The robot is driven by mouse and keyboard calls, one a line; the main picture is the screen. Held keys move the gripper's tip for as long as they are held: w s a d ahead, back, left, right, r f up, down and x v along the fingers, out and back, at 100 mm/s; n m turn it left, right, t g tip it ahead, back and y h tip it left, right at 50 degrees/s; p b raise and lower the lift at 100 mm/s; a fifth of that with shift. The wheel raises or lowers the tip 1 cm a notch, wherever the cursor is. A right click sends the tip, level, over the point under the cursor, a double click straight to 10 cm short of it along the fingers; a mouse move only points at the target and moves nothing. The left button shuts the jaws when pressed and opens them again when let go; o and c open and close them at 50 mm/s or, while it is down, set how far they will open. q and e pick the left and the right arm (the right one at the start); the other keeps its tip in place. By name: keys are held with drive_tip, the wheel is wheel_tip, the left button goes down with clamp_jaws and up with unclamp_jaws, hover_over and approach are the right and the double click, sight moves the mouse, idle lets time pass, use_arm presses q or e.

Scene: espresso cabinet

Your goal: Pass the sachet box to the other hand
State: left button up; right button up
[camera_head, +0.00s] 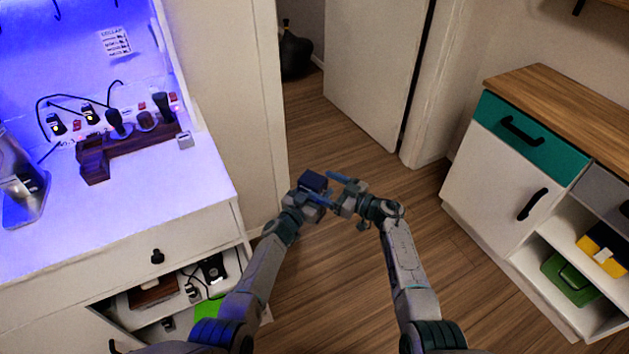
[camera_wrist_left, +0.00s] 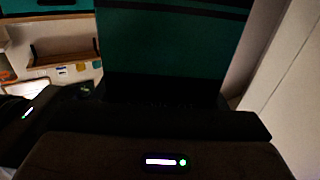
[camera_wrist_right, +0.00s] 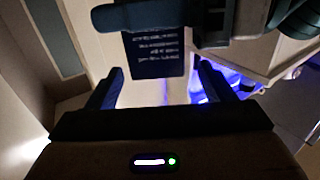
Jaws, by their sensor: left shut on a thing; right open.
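The sachet box (camera_head: 313,181) is a small dark blue box. My left gripper (camera_head: 311,193) is shut on it, in mid-air over the floor. My right gripper (camera_head: 330,188) is open and faces it from the right, very close. In the right wrist view the box (camera_wrist_right: 157,56) shows a dark face with pale lettering, ahead of my open right fingers (camera_wrist_right: 158,86); a gap appears between them and the box. One left finger crosses its top.
A white counter (camera_head: 150,210) with a wooden rack (camera_head: 95,160) stands at the left, its open shelf below. A wood-topped cabinet (camera_head: 560,100) with a teal drawer stands at the right. Wooden floor lies clear between them. A door (camera_head: 375,65) is at the back.

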sight(312, 179)
drive_tip(key=shift+x, duration=2.4)
drive_tip(key=c, duration=1.1)
use_arm(q)
drive_tip(key=o, duration=1.1)
